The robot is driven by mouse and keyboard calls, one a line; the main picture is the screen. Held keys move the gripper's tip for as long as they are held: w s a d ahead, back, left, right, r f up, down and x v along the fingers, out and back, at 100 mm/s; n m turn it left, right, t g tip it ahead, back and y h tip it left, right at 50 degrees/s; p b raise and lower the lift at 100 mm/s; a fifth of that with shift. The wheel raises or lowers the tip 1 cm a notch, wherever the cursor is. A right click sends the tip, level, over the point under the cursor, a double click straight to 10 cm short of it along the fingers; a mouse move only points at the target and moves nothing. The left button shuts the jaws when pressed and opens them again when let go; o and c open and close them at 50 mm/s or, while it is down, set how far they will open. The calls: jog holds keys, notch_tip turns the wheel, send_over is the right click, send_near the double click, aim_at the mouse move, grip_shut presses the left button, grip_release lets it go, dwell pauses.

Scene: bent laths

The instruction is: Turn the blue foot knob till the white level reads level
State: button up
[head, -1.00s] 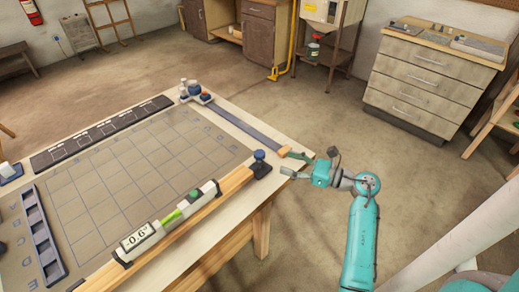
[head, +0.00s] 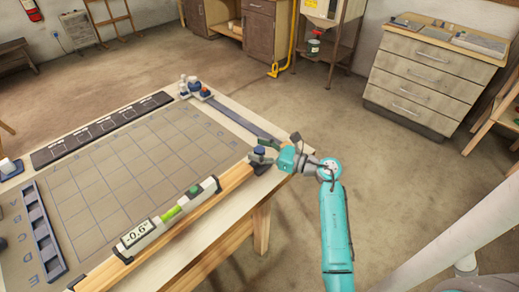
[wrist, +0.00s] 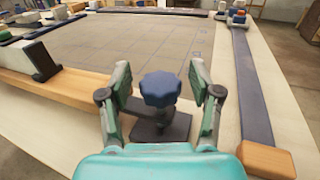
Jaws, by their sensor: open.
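The blue foot knob (wrist: 160,89) stands on a dark foot block (wrist: 160,127) at the end of a wooden lath (head: 228,192). In the wrist view my gripper (wrist: 161,84) is open, with one finger on each side of the knob and a visible gap to each. In the head view my gripper (head: 266,153) is at the knob, partly covering it. The white level (head: 168,217) lies along the lath. Its display reads -0.6°, and it has a green vial and a green round part.
A gridded mat (head: 130,165) covers much of the table. A dark strip with a wooden end (wrist: 265,158) runs to the right of the knob. Small knobbed pieces (head: 195,88) stand at the far corner.

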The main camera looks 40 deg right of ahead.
jog(key=shift+c, duration=0.2)
jog(key=c, duration=1.1)
jog(key=shift+a+h, duration=0.1)
jog(key=shift+h, duration=0.2)
jog(key=m+t+h, duration=0.1)
jog(key=m+h, duration=0.1)
jog(key=h, duration=0.1)
jog(key=shift+a+m+h, duration=0.1)
jog(key=shift+m+h, duration=0.2)
jog(key=shift+m, duration=0.1)
jog(key=shift+m+h, duration=1.8)
jog(key=shift+h, duration=1.1)
jog(key=shift+d+m+h, duration=0.2)
jog(key=shift+m+h, duration=0.4)
jog(key=shift+h, duration=0.3)
jog(key=o, duration=1.1)
jog(key=shift+o, duration=0.2)
